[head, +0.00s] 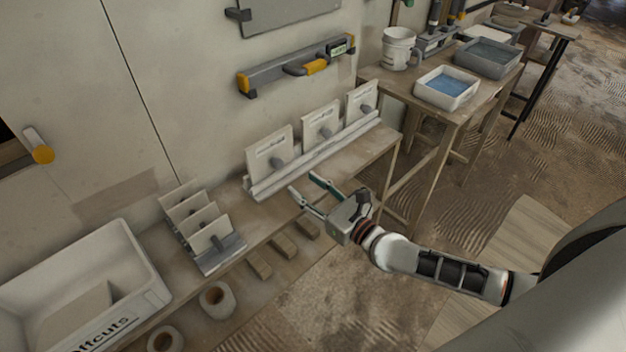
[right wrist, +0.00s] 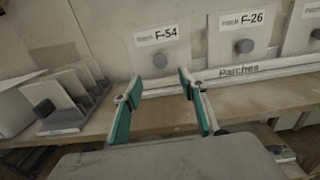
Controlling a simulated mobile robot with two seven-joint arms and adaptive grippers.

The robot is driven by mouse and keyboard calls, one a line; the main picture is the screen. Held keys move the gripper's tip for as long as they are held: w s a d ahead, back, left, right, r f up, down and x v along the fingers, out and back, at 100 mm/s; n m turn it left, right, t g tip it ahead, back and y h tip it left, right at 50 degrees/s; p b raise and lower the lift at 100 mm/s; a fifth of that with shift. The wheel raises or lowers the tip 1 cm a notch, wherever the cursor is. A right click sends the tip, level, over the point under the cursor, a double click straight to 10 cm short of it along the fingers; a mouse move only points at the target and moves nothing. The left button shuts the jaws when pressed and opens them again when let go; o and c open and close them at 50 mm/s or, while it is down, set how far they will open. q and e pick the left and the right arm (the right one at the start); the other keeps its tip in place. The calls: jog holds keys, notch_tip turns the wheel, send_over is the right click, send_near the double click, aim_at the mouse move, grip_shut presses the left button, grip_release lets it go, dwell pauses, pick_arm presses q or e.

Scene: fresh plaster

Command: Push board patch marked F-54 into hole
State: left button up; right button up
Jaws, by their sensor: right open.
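The board patch marked F-54 (head: 269,152) is a pale square with a round grey knob. My right gripper (head: 303,182) is open and empty in front of the rack. In the right wrist view its fingertips (right wrist: 158,82) are apart, below the knob of F-54 and not around it. A dark hole (head: 9,152) in the wall is partly visible at the left edge of the head view. My left gripper is not in view.
Patch F-26 (right wrist: 243,35) and another patch (head: 361,100) share the rack. A second rack of panels (head: 202,225) and an offcuts bin (head: 150,270) stand to the left. A yellow-ended bar (head: 40,151) juts near the hole. A level (head: 295,64) hangs above.

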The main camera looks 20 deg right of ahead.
aim_at(281, 165)
jog(key=shift+w+r, duration=0.1)
jog(key=shift+w, duration=0.35)
jog(key=x, duration=0.8)
jog(key=shift+w+a, duration=0.1)
jog(key=shift+a, duration=0.1)
jog(key=shift+w+a+b, duration=0.2)
jog(key=shift+w+b, duration=0.1)
jog(key=shift+w, duration=0.4)
jog(key=c, duration=1.1)
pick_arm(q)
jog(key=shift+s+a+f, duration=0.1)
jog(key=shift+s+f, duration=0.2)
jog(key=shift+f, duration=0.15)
pick_arm(e)
jog(key=shift+c, duration=0.2)
